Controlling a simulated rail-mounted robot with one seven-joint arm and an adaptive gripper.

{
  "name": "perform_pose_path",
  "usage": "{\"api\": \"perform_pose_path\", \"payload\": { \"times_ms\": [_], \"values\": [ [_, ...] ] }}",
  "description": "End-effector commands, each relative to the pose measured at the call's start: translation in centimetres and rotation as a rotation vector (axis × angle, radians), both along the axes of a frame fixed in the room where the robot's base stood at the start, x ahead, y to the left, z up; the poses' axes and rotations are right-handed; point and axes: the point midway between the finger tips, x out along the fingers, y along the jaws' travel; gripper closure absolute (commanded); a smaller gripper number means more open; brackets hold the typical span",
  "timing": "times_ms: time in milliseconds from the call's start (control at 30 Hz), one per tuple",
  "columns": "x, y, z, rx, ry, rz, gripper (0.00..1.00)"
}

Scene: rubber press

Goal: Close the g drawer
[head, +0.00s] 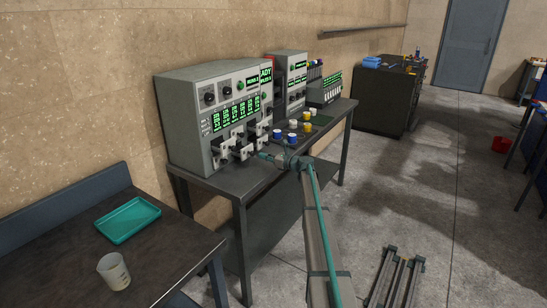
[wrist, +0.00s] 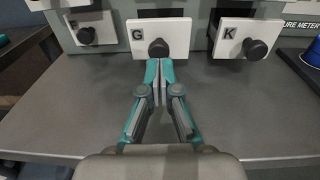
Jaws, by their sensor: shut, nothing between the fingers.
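The G drawer (wrist: 172,36) is a white-fronted drawer marked "G" with a round black knob (wrist: 158,47), in the middle of the wrist view. It sticks out from the grey machine (head: 205,115). My gripper (wrist: 157,66) is shut and empty, its teal fingertips just below the knob in the picture; I cannot tell whether they touch it. In the head view my gripper (head: 266,157) is at the machine's front, by the row of drawers.
A drawer marked "K" (wrist: 245,39) stands to the right and another drawer (wrist: 88,32) to the left, both with black knobs. The grey table (wrist: 55,118) in front is clear. Blue, white and yellow containers (head: 292,137) stand farther right on the table.

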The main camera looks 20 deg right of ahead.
Motion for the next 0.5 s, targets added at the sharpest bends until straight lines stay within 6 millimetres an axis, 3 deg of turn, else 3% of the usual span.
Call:
{"api": "perform_pose_path", "payload": {
  "times_ms": [200, 500],
  "values": [
    [2.2, 1.4, -0.1, 0.000, 0.001, 0.000, 1.00],
    [2.7, 1.9, -0.2, -0.001, 0.001, -0.001, 1.00]
  ]
}}
